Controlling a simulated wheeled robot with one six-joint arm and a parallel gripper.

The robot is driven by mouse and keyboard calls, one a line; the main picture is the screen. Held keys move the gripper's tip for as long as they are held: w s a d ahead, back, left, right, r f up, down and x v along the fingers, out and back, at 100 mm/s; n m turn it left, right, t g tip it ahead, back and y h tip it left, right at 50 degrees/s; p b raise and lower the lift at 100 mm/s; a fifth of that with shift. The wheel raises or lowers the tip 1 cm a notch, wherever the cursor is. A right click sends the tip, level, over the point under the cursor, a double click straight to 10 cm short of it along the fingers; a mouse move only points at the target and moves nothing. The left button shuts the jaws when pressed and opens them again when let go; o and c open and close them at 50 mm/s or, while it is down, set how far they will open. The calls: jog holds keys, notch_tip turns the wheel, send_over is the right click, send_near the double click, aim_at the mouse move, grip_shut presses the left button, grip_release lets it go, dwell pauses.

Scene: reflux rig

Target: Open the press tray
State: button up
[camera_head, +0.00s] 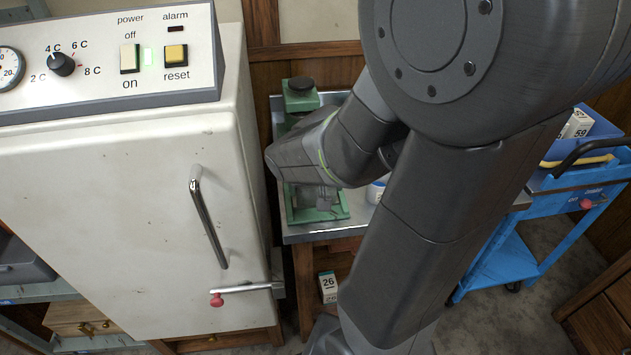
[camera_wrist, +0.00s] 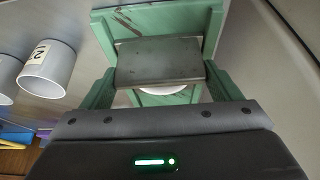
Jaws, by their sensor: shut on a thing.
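The green press (camera_head: 299,97) stands on a metal-topped table; my arm covers much of it. In the wrist view its green frame (camera_wrist: 205,20) surrounds a grey metal tray (camera_wrist: 158,62), with green posts on both sides. A white round edge shows just below the tray. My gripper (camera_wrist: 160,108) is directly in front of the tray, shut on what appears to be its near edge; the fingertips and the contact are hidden. How far the tray is out I cannot tell.
A white cabinet (camera_head: 120,230) with a chrome handle (camera_head: 207,217) and a red-tipped lever (camera_head: 246,288) stands close on the left. A white cup (camera_wrist: 48,68) stands beside the press. A blue cart (camera_head: 505,262) is on the right. A box marked 26 (camera_head: 328,287) sits below the table.

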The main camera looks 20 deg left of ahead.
jog(key=o, duration=1.3)
jog(key=shift+c, duration=0.2)
jog(key=p+v, duration=0.2)
jog(key=v, duration=1.1)
jog(key=shift+r, duration=0.4)
jog(key=shift+s+f, duration=0.1)
jog(key=b+x, duration=0.2)
jog(key=x, duration=1.1)
jog(key=shift+f, duration=0.3)
